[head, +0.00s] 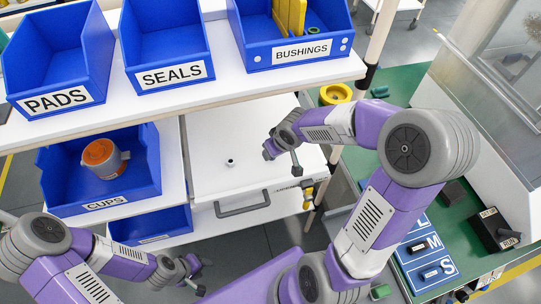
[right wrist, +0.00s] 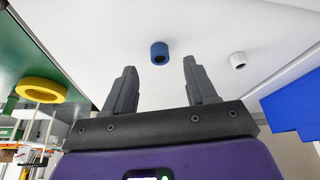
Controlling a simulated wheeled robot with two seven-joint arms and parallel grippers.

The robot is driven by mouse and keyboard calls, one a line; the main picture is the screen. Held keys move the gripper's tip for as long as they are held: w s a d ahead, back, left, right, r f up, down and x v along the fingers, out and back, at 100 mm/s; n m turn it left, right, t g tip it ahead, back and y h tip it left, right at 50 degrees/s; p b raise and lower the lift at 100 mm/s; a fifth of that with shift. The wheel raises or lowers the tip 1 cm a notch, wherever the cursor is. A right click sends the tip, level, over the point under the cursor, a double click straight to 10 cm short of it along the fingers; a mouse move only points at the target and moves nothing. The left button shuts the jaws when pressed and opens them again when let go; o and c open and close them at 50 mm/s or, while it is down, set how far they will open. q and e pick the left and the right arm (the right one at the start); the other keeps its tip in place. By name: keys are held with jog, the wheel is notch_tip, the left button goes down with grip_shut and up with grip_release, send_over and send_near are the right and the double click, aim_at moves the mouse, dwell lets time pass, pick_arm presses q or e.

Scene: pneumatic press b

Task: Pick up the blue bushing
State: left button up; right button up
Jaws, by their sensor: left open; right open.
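The blue bushing (right wrist: 159,53) is a short ring with a dark hole, on a white surface (right wrist: 95,30) in the right wrist view. It appears between the fingertips of my right gripper (right wrist: 160,70), which is open, empty and apart from it. In the head view my right gripper (head: 282,162) is over the right part of the white surface (head: 215,128), and I cannot make out the blue bushing there. My left gripper (head: 197,277) is low at the left in the head view, open and away from the white surface.
A small white bushing (head: 230,162) lies on the white surface; it also shows in the right wrist view (right wrist: 237,60). The shelf edge (head: 200,95) with the BUSHINGS bin (head: 262,58) overhangs behind. The CUPS bin (head: 60,190) stands left. A yellow ring (head: 336,94) is right.

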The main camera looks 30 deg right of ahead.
jog(key=b+x, duration=0.1)
jog(key=x, duration=0.3)
jog(key=shift+f+b, duration=0.1)
jog(key=shift+b, duration=0.25)
grip_shut()
